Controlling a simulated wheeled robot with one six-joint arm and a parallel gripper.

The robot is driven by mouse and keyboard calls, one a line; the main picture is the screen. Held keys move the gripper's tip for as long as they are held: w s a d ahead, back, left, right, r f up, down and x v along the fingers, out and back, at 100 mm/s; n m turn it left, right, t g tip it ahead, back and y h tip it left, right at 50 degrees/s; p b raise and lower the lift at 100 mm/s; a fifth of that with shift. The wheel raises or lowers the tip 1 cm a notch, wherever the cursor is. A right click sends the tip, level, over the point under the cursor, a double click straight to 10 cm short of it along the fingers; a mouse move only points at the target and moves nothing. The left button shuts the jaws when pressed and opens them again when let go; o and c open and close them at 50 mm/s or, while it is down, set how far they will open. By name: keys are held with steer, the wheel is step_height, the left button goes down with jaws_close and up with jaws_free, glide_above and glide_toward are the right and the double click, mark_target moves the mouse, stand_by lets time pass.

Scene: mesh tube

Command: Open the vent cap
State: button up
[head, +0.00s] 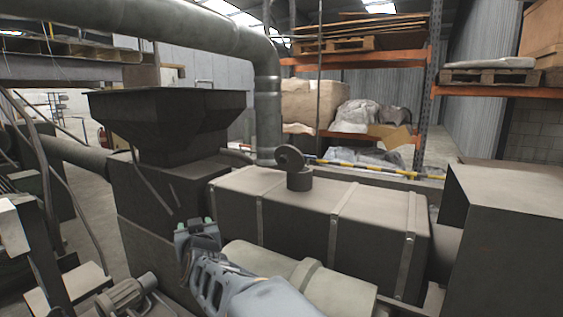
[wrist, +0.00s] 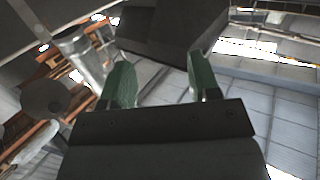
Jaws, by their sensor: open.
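The vent cap (head: 290,158) is a dark round disc standing tilted up on edge above a short dark vent neck (head: 299,180), on top of the long grey tank (head: 260,205). It looks swung up off the neck's mouth. A dark round disc that looks like the cap (wrist: 43,96) shows at the left of the wrist view. My gripper (head: 196,226) is at the tank's near left end, left of and nearer than the cap, apart from it. In the wrist view its green fingers (wrist: 162,82) are spread with nothing between them.
A dark hopper (head: 160,125) stands left of the tank and shows beyond the fingers in the wrist view (wrist: 170,30). A thick pipe (head: 268,110) comes down behind the tank. A large box-shaped housing (head: 510,240) stands at right. The air above the tank is mostly clear.

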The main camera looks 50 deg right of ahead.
steer(key=d+r+m+g+h, duration=0.1)
steer(key=d+r+m+h, duration=0.3)
steer(key=d+h, duration=0.45)
steer(key=m+g+h, duration=0.7)
steer(key=g, duration=0.2)
glide_toward(283, 161)
steer(key=shift+g, duration=0.3)
steer(key=p+x, duration=0.4)
steer(key=x, duration=0.5)
steer(key=shift+w+d+r+p, duration=0.2)
steer(key=shift+w+d+p, duration=0.05)
steer(key=shift+d+p, duration=0.1)
steer(key=shift+c, duration=0.2)
jaws_close()
